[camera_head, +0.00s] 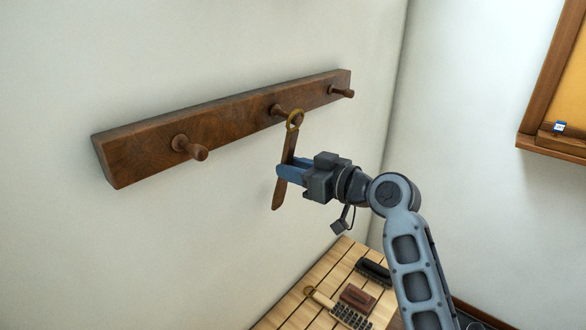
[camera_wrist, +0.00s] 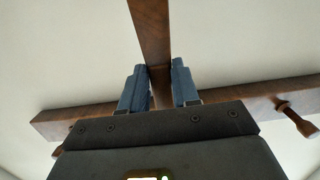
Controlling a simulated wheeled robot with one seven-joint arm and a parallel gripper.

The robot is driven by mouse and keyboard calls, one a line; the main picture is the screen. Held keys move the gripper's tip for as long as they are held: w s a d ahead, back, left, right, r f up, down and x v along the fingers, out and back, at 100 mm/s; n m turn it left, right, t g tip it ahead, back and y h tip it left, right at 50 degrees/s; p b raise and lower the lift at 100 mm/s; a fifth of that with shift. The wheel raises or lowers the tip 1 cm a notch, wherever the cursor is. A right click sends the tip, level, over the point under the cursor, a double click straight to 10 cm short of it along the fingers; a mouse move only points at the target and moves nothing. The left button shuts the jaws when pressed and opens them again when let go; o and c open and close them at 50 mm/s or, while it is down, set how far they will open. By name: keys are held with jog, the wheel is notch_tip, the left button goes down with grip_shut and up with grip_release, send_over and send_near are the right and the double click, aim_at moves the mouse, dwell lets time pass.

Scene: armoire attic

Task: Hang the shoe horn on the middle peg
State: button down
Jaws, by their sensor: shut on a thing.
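The shoe horn (camera_head: 284,190) is a flat brown strip with a brass ring (camera_head: 289,126) at its upper end. My gripper (camera_head: 284,172) is shut on its middle and holds it nearly upright, slightly tilted, in front of the wall. The ring overlaps the tip of the middle peg (camera_head: 278,111) in the head view; I cannot tell whether it is around the peg or just in front. In the wrist view the shoe horn (camera_wrist: 151,35) runs between the blue fingers of my gripper (camera_wrist: 154,72); its ring is hidden there.
The dark wooden rail (camera_head: 130,155) on the wall also bears a left peg (camera_head: 192,148) and a right peg (camera_head: 341,92). Below, a slatted wooden surface (camera_head: 310,278) holds several brushes and a brown block (camera_head: 357,298). A framed board (camera_head: 545,95) hangs on the right wall.

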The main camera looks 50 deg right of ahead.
jog(key=c, duration=0.8)
grip_release()
jog(key=shift+o, duration=0.2)
jog(key=s+r+b, duration=0.1)
jog(key=s, duration=0.7)
jog(key=shift+w, duration=0.1)
